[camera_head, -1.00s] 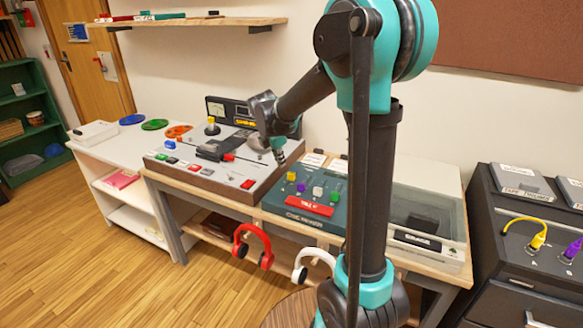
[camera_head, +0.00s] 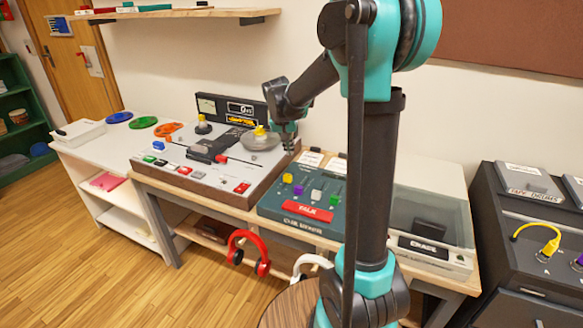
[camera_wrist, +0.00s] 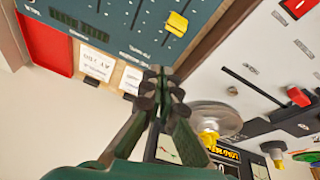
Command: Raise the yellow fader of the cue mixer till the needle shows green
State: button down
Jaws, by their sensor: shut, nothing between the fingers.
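The cue mixer (camera_head: 270,203) is a dark teal box with several coloured faders and a red TALK button (camera_head: 307,211). Its yellow fader (camera_head: 287,178) is the leftmost knob; in the wrist view the yellow knob (camera_wrist: 176,25) stands near the panel's edge. My gripper (camera_head: 289,148) is shut and empty, above and behind the yellow fader, apart from it. Its fingertips (camera_wrist: 161,76) show below the knob in the wrist view. A pale needle meter (camera_head: 206,105) sits on the tape machine behind; its needle is too small to read. I cannot tell whether it belongs to the mixer.
The tape machine (camera_head: 160,170), with knobs and reels, stands close left of the mixer. A clear-lidded box labelled ERASE (camera_head: 432,247) is to its right. Red headphones (camera_head: 235,245) and white headphones (camera_head: 303,264) hang at the bench front. A black cabinet (camera_head: 510,275) stands right.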

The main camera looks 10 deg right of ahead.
aim_at(288, 175)
jog(key=w+f+m, duration=0.1)
jog(key=f, duration=0.2)
jog(key=w+d+f+m, duration=0.1)
jog(key=f, duration=0.2)
jog(key=w+d+f+m, duration=0.1)
jog(key=f, duration=0.1)
jog(key=shift+w+d+f, duration=0.2)
jog(key=shift+w+f, duration=0.05)
jog(key=shift+f, duration=0.15)
jog(key=shift+s+a+f, duration=0.1)
jog(key=shift+f, duration=0.25)
jog(key=shift+s+a, duration=0.5)
jog(key=shift+s, duration=0.3)
jog(key=shift+s+a, duration=0.45)
jog(key=shift+s, duration=0.3)
jog(key=shift+s+a+r, duration=0.1)
jog(key=shift+s+a, duration=0.35)
jog(key=shift+s, duration=0.15)
